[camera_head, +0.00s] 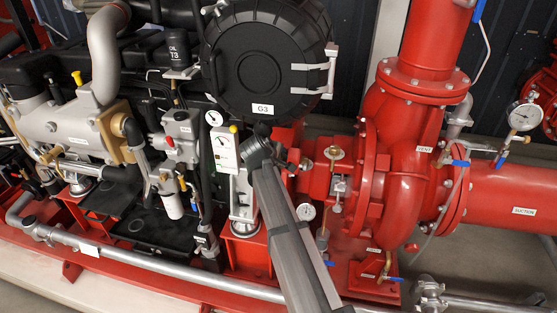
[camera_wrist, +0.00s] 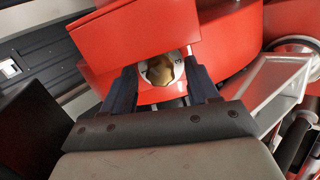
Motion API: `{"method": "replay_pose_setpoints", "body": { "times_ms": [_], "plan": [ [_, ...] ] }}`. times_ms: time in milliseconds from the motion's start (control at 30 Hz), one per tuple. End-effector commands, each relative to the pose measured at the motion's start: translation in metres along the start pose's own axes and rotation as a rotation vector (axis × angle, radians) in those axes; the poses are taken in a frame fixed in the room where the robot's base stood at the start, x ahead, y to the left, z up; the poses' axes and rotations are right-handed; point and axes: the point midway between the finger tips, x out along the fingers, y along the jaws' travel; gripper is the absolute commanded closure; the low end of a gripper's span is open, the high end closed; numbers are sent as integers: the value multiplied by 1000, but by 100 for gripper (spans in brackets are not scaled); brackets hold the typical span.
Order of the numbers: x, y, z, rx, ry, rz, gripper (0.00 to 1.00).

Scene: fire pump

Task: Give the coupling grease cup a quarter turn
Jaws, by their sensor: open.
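The grease cup (camera_wrist: 160,69) shows in the wrist view as a small brass knob in front of a white marked plate (camera_wrist: 177,64) with a "3" on it. Red metal surrounds it and a red block overhangs it from above. My gripper (camera_wrist: 163,82) is open, with one dark finger to each side of the knob. I see no clear contact, and the depth between fingers and knob is hard to judge. In the head view my arm reaches up to the coupling area between engine and pump. The fingertips are not clear there.
The red pump casing (camera_head: 409,150) stands right of the coupling. A round black housing marked G3 (camera_head: 252,70) is above it. A silver pipe (camera_head: 150,261) runs along the front.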

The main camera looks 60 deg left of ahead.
Motion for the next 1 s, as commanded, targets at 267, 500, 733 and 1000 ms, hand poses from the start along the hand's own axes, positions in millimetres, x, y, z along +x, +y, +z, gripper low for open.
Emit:
{"method": "replay_pose_setpoints", "body": {
  "times_ms": [267,500,733,1000],
  "plan": [
    [4,0,0,0,0,0,41],
    [4,0,0,0,0,0,54],
    [4,0,0,0,0,0,76],
    [4,0,0,0,0,0,97]
  ]
}}
